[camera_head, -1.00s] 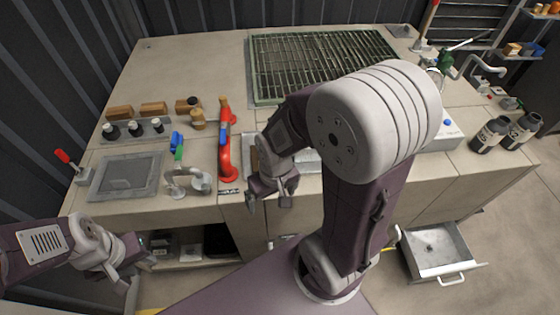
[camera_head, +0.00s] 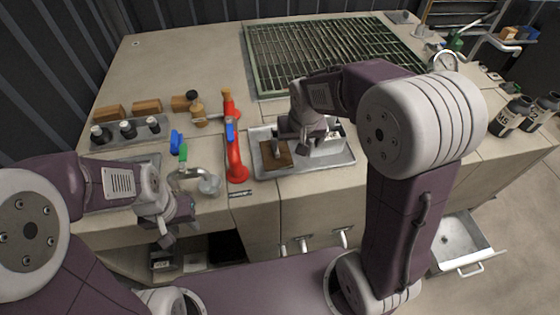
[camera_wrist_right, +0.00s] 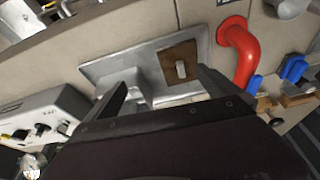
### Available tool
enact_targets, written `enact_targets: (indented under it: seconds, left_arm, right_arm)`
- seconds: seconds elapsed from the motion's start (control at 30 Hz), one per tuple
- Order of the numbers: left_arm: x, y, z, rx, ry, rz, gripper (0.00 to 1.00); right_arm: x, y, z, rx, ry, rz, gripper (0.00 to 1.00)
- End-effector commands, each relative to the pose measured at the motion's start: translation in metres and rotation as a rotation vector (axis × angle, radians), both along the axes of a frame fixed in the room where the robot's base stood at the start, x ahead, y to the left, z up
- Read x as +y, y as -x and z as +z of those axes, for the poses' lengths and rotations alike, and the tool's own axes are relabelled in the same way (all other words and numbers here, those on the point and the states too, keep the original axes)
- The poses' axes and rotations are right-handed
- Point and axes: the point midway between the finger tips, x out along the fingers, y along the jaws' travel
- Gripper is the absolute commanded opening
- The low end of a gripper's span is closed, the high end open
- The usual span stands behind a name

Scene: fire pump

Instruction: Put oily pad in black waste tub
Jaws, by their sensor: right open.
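A brown square pad (camera_head: 280,161), which I take for the oily pad, lies at the left end of a shallow metal tray on the counter. In the right wrist view the pad (camera_wrist_right: 170,72) has a small pale block on it and lies ahead of the fingers, nearer the right-hand one. My right gripper (camera_head: 296,143) is open and empty above the tray, partly covering the pad. It also shows in the right wrist view (camera_wrist_right: 162,92). A black tub (camera_head: 226,246) sits in the opening below the counter, partly hidden. My left gripper (camera_head: 180,228) hangs open and empty in front of the counter.
A red pipe (camera_head: 236,160) stands just left of the metal tray (camera_head: 340,159). A metal block is at the tray's right. A drawer (camera_head: 462,245) stands open at lower right.

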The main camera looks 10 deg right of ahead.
Motion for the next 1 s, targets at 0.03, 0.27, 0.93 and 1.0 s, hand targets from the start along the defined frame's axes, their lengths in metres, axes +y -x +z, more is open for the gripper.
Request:
enact_targets:
  seconds: [0.03,0.27,0.93,1.0]
  left_arm:
    - [0.0,0.0,-0.023,0.0,0.0,0.0,0.36]
    - [0.0,0.0,-0.064,0.0,0.0,0.0,0.36]
    - [0.0,-0.001,-0.073,-0.001,0.0,0.0,0.36]
    - [0.0,-0.001,-0.076,-0.001,0.0,0.0,0.36]
  right_arm:
    - [0.007,-0.012,-0.019,-0.016,0.001,0.008,1.0]
    - [0.036,-0.05,-0.047,-0.07,0.007,0.052,1.0]
    - [0.041,-0.075,-0.091,-0.076,0.009,0.062,1.0]
    - [0.04,-0.08,-0.105,-0.075,0.008,0.061,1.0]
